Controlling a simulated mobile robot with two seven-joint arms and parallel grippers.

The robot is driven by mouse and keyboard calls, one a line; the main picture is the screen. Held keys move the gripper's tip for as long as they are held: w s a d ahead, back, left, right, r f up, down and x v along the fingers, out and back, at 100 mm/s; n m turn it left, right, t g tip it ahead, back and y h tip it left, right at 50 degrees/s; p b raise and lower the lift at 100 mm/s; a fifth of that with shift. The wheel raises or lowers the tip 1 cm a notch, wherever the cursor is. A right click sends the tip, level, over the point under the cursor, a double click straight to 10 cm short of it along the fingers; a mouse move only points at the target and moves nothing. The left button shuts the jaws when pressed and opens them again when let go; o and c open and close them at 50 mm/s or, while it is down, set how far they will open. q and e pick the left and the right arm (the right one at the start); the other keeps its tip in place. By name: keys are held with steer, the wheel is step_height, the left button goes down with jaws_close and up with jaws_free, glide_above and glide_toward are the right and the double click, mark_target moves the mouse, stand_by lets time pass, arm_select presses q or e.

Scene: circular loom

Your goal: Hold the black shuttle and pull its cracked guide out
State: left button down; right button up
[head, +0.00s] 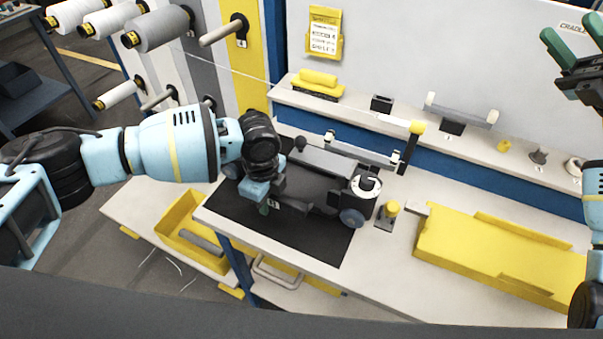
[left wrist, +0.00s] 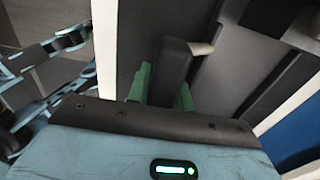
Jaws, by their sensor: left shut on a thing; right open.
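The black shuttle (head: 360,204) lies on a dark mat (head: 318,241) on the bench, with a wheel and a round, pale-ringed part at its right end. My left gripper (head: 268,205) reaches down at its left front and covers part of it. In the left wrist view, the green fingers are shut on a dark upright part of the shuttle (left wrist: 173,68), with a small beige piece beside it. I cannot tell which part is the cracked guide. My right gripper (head: 576,50) is open and empty, raised at the top right, far from the shuttle.
A shelf behind the mat carries a yellow block (head: 318,77), a black holder (head: 381,103) and a spare roller (head: 462,110). A yellow tray (head: 470,262) lies to the right and a yellow bin (head: 180,218) at lower left. A small yellow-topped post (head: 391,209) stands right of the shuttle.

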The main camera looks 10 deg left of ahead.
steer(key=w+a+f+n+g+h, duration=0.1)
steer(key=a+f+n+g+h, duration=0.25)
steer(key=a, duration=0.75)
steer(key=n+g+h, duration=0.2)
steer(key=n+h, duration=0.2)
steer(key=h, duration=0.5)
glide_above(363, 153)
steer(key=s+d, duration=0.3)
steer(key=d, duration=0.1)
step_height(363, 153, down, 9)
step_height(363, 153, down, 6)
steer(key=w+n+h, duration=0.1)
steer(key=h, duration=0.5)
steer(key=shift+d+n+t+h, duration=0.35)
steer(key=shift+d+t, duration=0.1)
steer(key=shift+w+f, duration=0.1)
steer(key=shift+f, duration=0.05)
steer(key=shift+x, duration=5.9)
steer(key=shift+a, duration=0.1)
steer(key=shift+c, duration=0.3)
jaws_close()
